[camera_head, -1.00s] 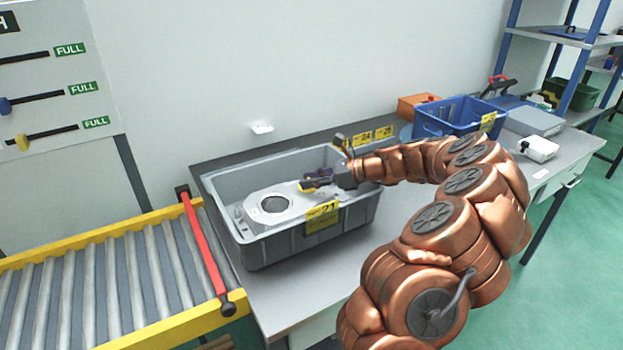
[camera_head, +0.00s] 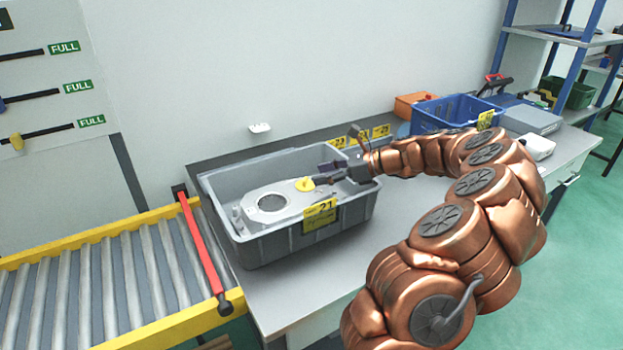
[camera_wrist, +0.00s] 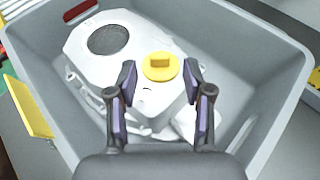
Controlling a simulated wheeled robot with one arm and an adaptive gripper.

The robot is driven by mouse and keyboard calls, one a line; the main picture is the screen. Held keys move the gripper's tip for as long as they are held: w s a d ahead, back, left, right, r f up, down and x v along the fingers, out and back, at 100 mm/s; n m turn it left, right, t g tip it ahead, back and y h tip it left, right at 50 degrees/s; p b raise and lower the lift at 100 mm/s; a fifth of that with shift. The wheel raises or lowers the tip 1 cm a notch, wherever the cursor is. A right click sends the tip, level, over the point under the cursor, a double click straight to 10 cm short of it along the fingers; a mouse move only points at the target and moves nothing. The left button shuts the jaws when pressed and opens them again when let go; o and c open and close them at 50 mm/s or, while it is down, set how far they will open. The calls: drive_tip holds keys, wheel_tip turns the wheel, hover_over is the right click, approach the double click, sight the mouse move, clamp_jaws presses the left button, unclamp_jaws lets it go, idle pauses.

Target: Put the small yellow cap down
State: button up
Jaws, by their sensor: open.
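The small yellow cap (camera_head: 305,184) lies on the right part of the pale metal casting (camera_head: 262,210) inside the grey bin. In the wrist view the cap (camera_wrist: 160,66) is a round disc with a raised grip on top, lying on the casting (camera_wrist: 84,72). My gripper (camera_head: 318,181) is in the bin, just right of the cap. In the wrist view my gripper (camera_wrist: 159,80) is open, with its fingertips on either side of the cap's near edge and gaps between them and the cap.
The grey bin (camera_head: 270,245) with a yellow label stands on the grey workbench (camera_head: 400,215). A yellow-framed roller conveyor (camera_head: 100,270) with a red bar is to the left. A blue crate (camera_head: 455,112) and an orange box (camera_head: 413,104) stand farther right.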

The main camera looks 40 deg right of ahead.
drive_tip(key=v, duration=0.7)
drive_tip(key=shift+s+b, duration=0.25)
drive_tip(key=shift+b, duration=0.1)
drive_tip(key=s+a+r+n+g, duration=0.15)
drive_tip(key=a+n+g, duration=0.4)
drive_tip(key=a, duration=0.85)
drive_tip(key=s+a+n+g, duration=0.25)
drive_tip(key=a+n, duration=0.55)
drive_tip(key=a, duration=0.6)
drive_tip(key=s+a+f+n+g+h, duration=0.25)
drive_tip(key=s+a+n, duration=0.2)
drive_tip(key=s, duration=0.45)
drive_tip(key=s+a+f+n+g+h, duration=0.1)
drive_tip(key=s+a+f+n+h, duration=0.25)
drive_tip(key=s+n, duration=0.4)
drive_tip(key=s+d+f+n+h, duration=0.2)
drive_tip(key=s+d+f, duration=0.1)
drive_tip(key=s, duration=0.5)
drive_tip(key=shift+s+d+h, duration=0.3)
drive_tip(key=shift+d, duration=0.25)
drive_tip(key=shift+n+g, duration=0.25)
